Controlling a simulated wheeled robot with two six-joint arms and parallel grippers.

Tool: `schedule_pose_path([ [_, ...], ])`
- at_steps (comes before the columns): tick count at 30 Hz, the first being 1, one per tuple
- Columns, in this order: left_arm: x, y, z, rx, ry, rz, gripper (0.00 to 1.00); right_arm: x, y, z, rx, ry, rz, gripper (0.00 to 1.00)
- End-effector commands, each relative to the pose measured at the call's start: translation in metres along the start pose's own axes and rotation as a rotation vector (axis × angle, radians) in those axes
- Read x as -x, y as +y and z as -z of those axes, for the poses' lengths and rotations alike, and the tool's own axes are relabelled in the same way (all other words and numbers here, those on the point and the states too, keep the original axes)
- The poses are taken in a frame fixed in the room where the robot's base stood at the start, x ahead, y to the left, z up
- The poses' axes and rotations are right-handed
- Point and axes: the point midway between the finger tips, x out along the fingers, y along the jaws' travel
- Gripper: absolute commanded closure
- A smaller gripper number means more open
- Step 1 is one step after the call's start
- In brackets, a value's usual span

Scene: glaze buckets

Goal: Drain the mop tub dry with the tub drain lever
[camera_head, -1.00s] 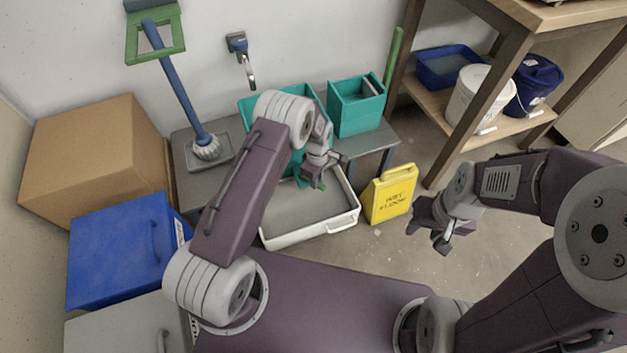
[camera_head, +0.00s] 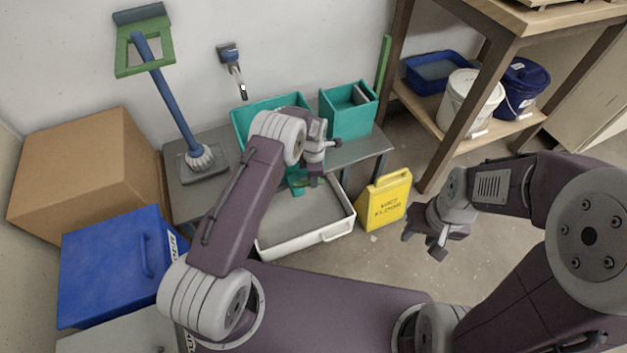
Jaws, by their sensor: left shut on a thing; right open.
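The teal mop tub (camera_head: 243,123) stands on a grey bench against the wall. My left forearm and wrist cover most of its front and inside, so its water level cannot be seen. My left gripper (camera_head: 312,183) is at the tub's lower front, shut on a small green piece that appears to be the tub drain lever (camera_head: 304,183). The jaws hide part of it. A white tray (camera_head: 337,233) with a grey inside lies below the tub's front. I cannot tell whether liquid is in it. My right gripper (camera_head: 424,247) is open and empty, over the floor beside the yellow sign.
A second teal bucket (camera_head: 347,120) stands right of the tub. A blue-handled mop (camera_head: 172,105) leans at left, and a tap (camera_head: 230,60) is on the wall. The yellow floor sign (camera_head: 384,202) stands right of the tray. Boxes fill the left; a wooden shelf (camera_head: 433,102) stands right.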

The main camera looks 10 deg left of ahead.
Motion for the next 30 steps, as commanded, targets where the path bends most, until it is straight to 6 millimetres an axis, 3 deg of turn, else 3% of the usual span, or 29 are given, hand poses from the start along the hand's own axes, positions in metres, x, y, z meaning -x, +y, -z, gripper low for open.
schedule_pose_path([
  [17,0.0003,0.0022,0.0001,0.028,0.000,-0.002,1.00,-0.0006,0.0000,-0.0001,0.000,0.000,0.000,0.58],
  [18,0.0003,0.0022,0.0001,0.028,0.000,-0.001,0.72,-0.0006,0.0000,0.0000,0.000,0.000,0.000,0.58],
  [20,0.0003,0.0022,0.0001,0.028,0.000,-0.001,0.58,-0.0006,0.0000,0.0000,0.000,0.000,0.000,0.58],
  [30,0.0064,0.0022,-0.0001,0.028,-0.001,-0.002,0.58,0.0032,-0.0001,0.0003,0.000,0.000,0.000,0.58],
])
